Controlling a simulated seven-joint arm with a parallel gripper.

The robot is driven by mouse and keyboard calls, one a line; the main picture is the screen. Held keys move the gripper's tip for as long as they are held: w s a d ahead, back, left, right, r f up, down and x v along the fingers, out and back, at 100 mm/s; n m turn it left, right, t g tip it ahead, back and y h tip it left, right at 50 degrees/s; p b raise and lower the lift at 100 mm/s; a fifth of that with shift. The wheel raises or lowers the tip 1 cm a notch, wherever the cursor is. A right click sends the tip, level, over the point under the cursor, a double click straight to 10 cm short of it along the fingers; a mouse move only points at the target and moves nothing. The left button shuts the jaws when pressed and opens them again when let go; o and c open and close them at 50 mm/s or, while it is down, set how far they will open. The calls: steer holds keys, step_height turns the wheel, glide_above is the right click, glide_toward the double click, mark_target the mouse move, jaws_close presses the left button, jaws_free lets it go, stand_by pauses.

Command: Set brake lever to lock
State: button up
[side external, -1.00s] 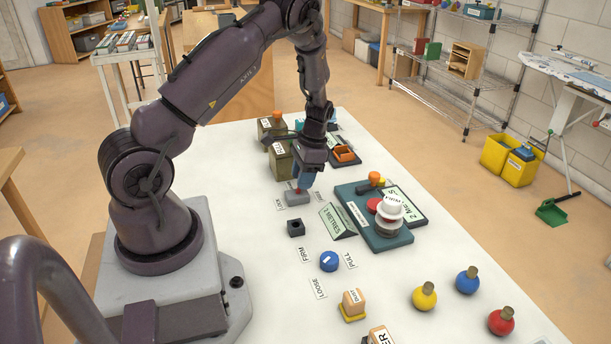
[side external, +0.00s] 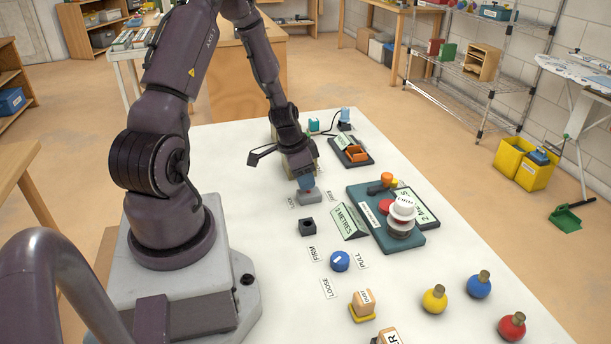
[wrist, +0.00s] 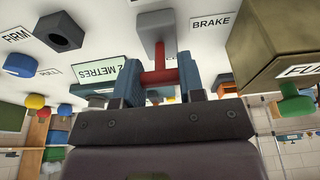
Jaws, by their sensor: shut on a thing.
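The brake lever has a grey base (side external: 309,197) on the white table, with small labels on both sides of it. In the wrist view its base (wrist: 150,28) stands beside the BRAKE label (wrist: 210,22), and its red handle (wrist: 160,62) runs between my fingers. My gripper (side external: 306,184) is right over the base and hides most of the handle in the side view. In the wrist view my gripper (wrist: 158,84) is shut on the red handle. The small labels are too small to read now, so I cannot tell which setting the lever is at.
An olive box with a green knob (wrist: 297,103) is close to my gripper. A black square socket (side external: 307,227), a sign reading 2 METRES (side external: 349,221) and a teal board (side external: 386,238) with a white-topped stack stand nearby. A blue knob (side external: 340,261) is further forward.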

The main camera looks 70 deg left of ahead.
stand_by(0.4)
steer(key=o, duration=0.9)
steer(key=shift+o, duration=0.2)
steer(key=shift+r, duration=0.1)
steer(key=v, duration=1.2)
steer(key=shift+r, duration=0.35)
steer(key=shift+s, duration=0.15)
